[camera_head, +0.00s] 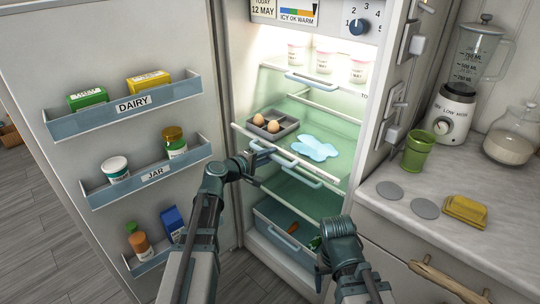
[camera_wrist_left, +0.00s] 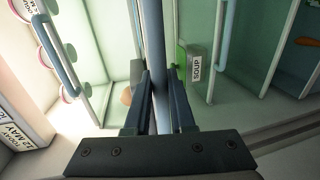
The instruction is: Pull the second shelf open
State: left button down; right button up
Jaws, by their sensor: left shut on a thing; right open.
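The second shelf (camera_head: 262,146) of the open fridge is a pale glass shelf with a blue-grey handle bar (camera_head: 306,177) along its front. A grey egg tray (camera_head: 287,129) with brown eggs and a light-blue puddle-like patch (camera_head: 314,148) lie on it. My left gripper (camera_head: 257,160) is at the left part of this handle. In the left wrist view its fingers (camera_wrist_left: 159,105) are shut around the handle bar (camera_wrist_left: 155,35). My right gripper (camera_head: 320,242) is in front of the lower fridge, apart from the shelf; its fingers are hard to make out.
The fridge door (camera_head: 110,50) stands open at left with loaded racks. The top shelf holds cups (camera_head: 325,60). A drawer (camera_head: 285,232) is at the bottom. A counter (camera_head: 460,235) with a blender (camera_head: 455,110) borders the right.

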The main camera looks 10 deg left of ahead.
pick_arm(q)
jog(key=c, duration=0.8)
grip_release()
jog(key=shift+o, duration=0.2)
jog(key=p+v, duration=0.2)
jog(key=v, duration=1.1)
jog(key=shift+s+a+p, duration=0.25)
jog(key=shift+s+p, duration=0.1)
